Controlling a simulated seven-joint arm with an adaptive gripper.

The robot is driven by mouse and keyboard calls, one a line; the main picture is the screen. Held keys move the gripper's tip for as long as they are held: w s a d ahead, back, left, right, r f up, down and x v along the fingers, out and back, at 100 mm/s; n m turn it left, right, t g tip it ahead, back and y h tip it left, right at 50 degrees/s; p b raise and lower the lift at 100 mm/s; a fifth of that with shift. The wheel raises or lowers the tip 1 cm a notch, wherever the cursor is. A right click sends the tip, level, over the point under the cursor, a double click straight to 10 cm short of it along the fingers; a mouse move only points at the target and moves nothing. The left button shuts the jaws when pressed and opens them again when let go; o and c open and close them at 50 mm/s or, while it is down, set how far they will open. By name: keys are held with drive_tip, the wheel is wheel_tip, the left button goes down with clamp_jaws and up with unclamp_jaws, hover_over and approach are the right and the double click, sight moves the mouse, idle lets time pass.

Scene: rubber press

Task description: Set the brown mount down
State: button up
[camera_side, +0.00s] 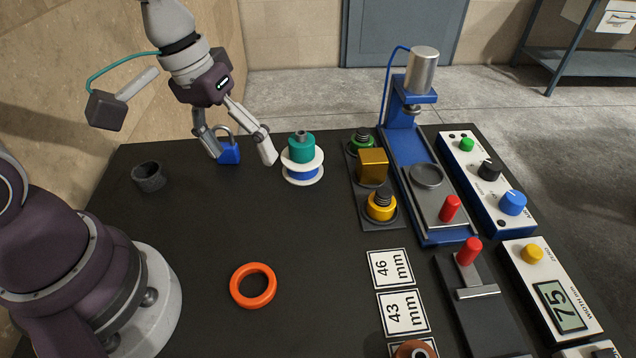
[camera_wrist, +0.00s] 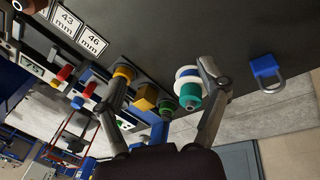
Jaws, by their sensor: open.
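The brown mount (camera_side: 415,349) is a round brown piece at the bottom edge of the side view, partly cut off. It sits on or over a white card below the 43 mm card (camera_side: 404,313); the card's print is hidden. A brown piece (camera_wrist: 32,5), likely the same mount, shows at the top left corner of the wrist view. My gripper (camera_side: 243,157) is open and empty above the far left of the dark table, well away from the mount. Its two spread fingers also show in the wrist view (camera_wrist: 165,70).
A blue padlock (camera_side: 229,152) and a white spool with a teal piece (camera_side: 302,165) stand near my gripper. A dark cup (camera_side: 148,177) and an orange ring (camera_side: 253,286) lie left. A blue press (camera_side: 410,150), mounts and control boxes fill the right. The table's middle is clear.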

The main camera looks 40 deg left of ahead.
drive_tip(key=s+a+r+m+t+y, duration=0.2)
drive_tip(key=s+a+r+m+t, duration=0.1)
drive_tip(key=s+a+r, duration=0.1)
drive_tip(key=shift+s+a+r+t, duration=0.15)
drive_tip(key=shift+a+r+t, duration=0.15)
drive_tip(key=shift+a+r, duration=0.55)
